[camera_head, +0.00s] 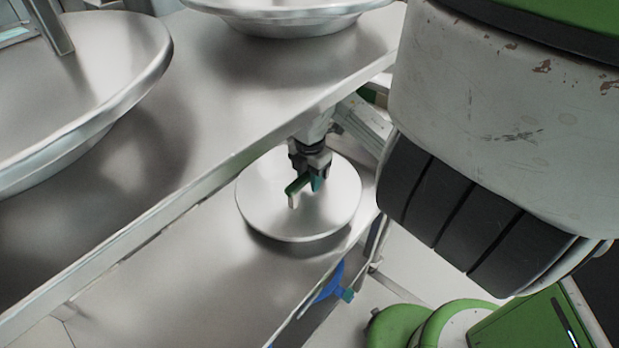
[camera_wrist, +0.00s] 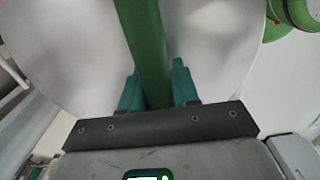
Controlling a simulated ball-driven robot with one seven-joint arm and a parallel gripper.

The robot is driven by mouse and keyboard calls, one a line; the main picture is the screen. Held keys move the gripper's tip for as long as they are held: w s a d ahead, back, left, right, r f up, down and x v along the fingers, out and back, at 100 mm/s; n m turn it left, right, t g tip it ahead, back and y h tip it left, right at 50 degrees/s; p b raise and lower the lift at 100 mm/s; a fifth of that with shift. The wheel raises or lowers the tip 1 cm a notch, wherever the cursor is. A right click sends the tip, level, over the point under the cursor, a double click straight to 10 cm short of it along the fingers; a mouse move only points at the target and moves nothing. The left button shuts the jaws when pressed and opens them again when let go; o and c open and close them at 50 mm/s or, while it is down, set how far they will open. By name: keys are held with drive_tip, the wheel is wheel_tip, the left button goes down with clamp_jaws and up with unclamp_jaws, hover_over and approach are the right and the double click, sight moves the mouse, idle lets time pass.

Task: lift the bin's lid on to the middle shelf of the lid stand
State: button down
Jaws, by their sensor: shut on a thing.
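The lid (camera_head: 265,205) is a round, pale metal disc with a green bar handle (camera_head: 298,185) on top. It shows level over the lower of the two shelf surfaces in view (camera_head: 190,260), near its right edge. A dark shadow lies under its front rim; I cannot tell whether it touches the shelf. My gripper (camera_head: 306,181) is shut on the handle from above. In the wrist view the handle (camera_wrist: 149,50) runs between my two teal fingertips (camera_wrist: 155,85), with the lid's pale surface (camera_wrist: 210,45) behind. The bin is not clearly in view.
The upper shelf (camera_head: 220,90) of the metal stand overhangs at left, its edge close to my gripper. A large round metal piece (camera_head: 90,80) and another (camera_head: 285,15) sit on it. A blue object (camera_head: 332,282) is below the lower shelf. Pale floor (camera_head: 420,265) shows at right.

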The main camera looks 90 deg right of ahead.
drive_tip(key=shift+r, duration=0.1)
drive_tip(key=c, duration=0.8)
unclamp_jaws()
drive_tip(key=shift+o, duration=0.2)
wheel_tip(320, 180, up, 7)
drive_tip(key=shift+r, duration=0.2)
